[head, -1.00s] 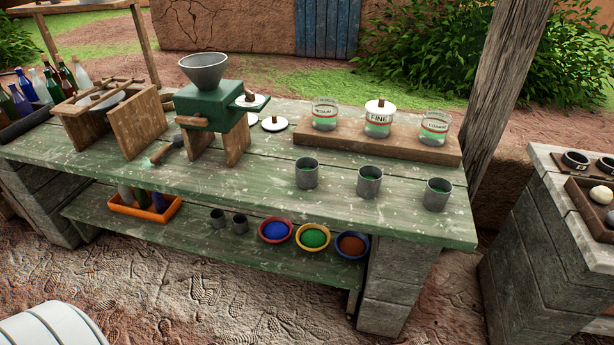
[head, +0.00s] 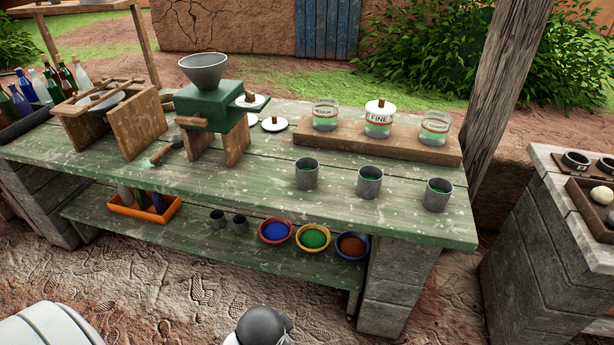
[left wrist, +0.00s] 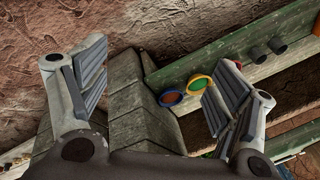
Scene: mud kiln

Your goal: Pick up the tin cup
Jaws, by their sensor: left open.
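Three grey tin cups stand upright along the front of the green table: a left one (head: 307,174), a middle one (head: 369,184) and a right one (head: 437,195). My right gripper is not in view.
Coloured bowls (head: 312,238) sit on the lower shelf (head: 180,236) near the block leg (head: 394,285). Behind the cups, a wooden board (head: 400,146) holds three glass jars. A green grinder (head: 208,108) stands left. Bare table lies left of the cups.

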